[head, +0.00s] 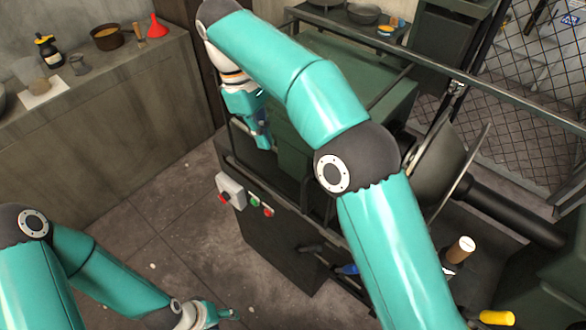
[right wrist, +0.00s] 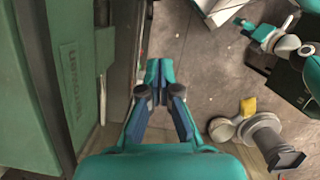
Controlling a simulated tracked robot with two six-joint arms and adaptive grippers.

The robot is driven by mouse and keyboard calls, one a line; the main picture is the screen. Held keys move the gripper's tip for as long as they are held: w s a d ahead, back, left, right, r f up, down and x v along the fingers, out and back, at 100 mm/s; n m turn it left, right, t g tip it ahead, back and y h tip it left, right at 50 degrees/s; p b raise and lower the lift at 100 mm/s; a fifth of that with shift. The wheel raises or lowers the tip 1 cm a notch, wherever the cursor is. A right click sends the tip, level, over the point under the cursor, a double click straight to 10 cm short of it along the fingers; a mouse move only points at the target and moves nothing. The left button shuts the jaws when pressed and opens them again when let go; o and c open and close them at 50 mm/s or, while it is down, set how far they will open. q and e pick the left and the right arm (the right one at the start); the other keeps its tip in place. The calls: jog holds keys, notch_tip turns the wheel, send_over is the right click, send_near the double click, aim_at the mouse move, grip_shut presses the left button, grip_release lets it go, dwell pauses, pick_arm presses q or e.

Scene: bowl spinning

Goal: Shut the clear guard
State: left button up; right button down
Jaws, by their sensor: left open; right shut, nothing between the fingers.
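My right gripper (head: 262,138) is shut and empty. It points down beside the green headstock housing (head: 345,75), at the left end of the lathe. In the right wrist view its fingertips (right wrist: 158,72) meet, with the green housing (right wrist: 25,95) to their left. I cannot clearly make out the clear guard in either view; my right arm covers much of the lathe's middle. A dark disc (head: 440,160) on the lathe shows right of my right elbow. My left gripper (head: 228,314) is open and empty, low over the floor at the bottom left.
A red-and-green button box (head: 255,204) and a grey switch box (head: 230,190) are on the lathe's front. A side bench (head: 120,90) stands left. The floor between is clear.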

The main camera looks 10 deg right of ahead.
jog(key=s+d+f, duration=0.4)
jog(key=d+f, duration=0.1)
jog(key=f, duration=0.3)
jog(key=shift+d+f+b, duration=0.15)
jog(key=shift+f+b, duration=0.1)
jog(key=shift+b, duration=0.15)
jog(key=shift+s, duration=0.1)
